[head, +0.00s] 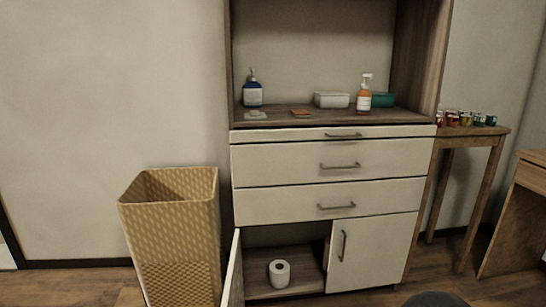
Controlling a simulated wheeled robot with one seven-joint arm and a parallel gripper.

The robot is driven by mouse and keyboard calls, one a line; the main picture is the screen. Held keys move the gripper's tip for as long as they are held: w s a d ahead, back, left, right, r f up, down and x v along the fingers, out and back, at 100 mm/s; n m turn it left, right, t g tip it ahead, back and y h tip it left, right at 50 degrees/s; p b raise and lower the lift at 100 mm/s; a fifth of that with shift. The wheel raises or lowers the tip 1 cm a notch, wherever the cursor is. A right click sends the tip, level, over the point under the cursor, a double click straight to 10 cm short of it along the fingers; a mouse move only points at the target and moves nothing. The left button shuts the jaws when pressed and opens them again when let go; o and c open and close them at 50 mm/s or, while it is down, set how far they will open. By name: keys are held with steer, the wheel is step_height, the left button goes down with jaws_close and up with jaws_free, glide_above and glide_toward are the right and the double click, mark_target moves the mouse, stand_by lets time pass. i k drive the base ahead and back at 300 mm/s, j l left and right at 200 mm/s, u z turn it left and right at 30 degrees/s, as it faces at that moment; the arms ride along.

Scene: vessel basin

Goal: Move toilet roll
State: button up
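A white toilet roll (279,273) stands upright on the floor of the open lower left compartment (255,288) of a cabinet. The compartment's door (234,272) is swung open to the left. The roll is in full view and nothing touches it. My gripper is not in view.
A tall yellow woven basket (172,235) stands left of the cabinet, close to the open door. The right lower door (371,252) and the drawers (330,163) are shut. Bottles and boxes stand on the cabinet top (345,116). A wooden side table (470,137) holding several small jars is at right.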

mark_target(279, 268)
steer(key=i+j, duration=0.15)
steer(key=j, duration=0.2)
steer(key=i+j+z, duration=0.1)
steer(key=j, duration=0.3)
steer(key=i+j, duration=0.2)
steer(key=j, duration=0.2)
steer(key=i+j+z, duration=0.1)
steer(key=j, duration=0.25)
steer(key=i+j, duration=0.15)
steer(key=j, duration=0.25)
steer(key=l+u, duration=0.2)
steer(key=u, duration=0.15)
steer(key=l+u, duration=0.2)
steer(key=u, duration=0.15)
steer(key=l+u, duration=0.15)
steer(key=u, duration=0.2)
steer(key=k+l+u, duration=0.1)
steer(key=l, duration=0.3)
steer(key=k+l+u, duration=0.1)
steer(key=l, duration=0.3)
steer(key=k+l+u, duration=0.1)
steer(key=l, duration=0.3)
steer(key=k+l+u, duration=0.25)
steer(key=k+l, duration=0.2)
steer(key=l, duration=0.25)
steer(key=i+l, duration=0.25)
